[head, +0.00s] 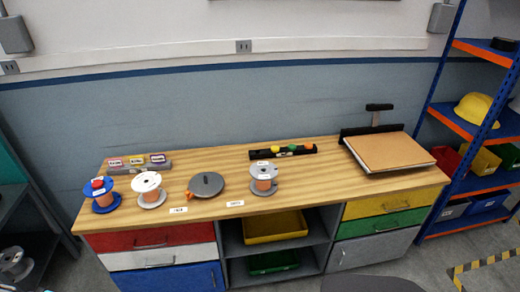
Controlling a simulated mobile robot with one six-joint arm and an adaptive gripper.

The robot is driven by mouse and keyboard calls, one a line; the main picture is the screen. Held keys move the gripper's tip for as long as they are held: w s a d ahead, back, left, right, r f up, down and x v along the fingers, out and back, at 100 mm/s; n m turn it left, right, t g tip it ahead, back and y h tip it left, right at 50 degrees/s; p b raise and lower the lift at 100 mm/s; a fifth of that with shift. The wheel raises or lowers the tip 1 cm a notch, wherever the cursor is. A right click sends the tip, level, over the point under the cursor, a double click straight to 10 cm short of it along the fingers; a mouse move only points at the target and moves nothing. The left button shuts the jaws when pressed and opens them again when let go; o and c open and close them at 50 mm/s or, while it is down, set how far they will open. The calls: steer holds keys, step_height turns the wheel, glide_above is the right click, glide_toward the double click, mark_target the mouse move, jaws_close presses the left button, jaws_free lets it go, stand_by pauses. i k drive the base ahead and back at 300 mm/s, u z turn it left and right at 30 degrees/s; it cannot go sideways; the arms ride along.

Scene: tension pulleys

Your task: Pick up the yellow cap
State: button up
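A small yellow cap (275,149) sits at the left end of a black rack (262,154) near the back middle of the wooden workbench (225,160). A green cap (292,148) and an orange cap (308,146) sit to its right on the same rack. My gripper is not in view, so its state and its position relative to the cap do not show.
Several spools, including a blue one (103,200), a white one (147,183) and a grey one (264,171), stand along the bench front. A grey disc (206,184) lies between them. A brown board (390,160) is at right. A yellow helmet (475,109) sits on the shelving.

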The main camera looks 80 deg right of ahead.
mark_target(275, 148)
steer(key=u, duration=0.35)
steer(key=k, duration=2.05)
steer(key=z, duration=1.6)
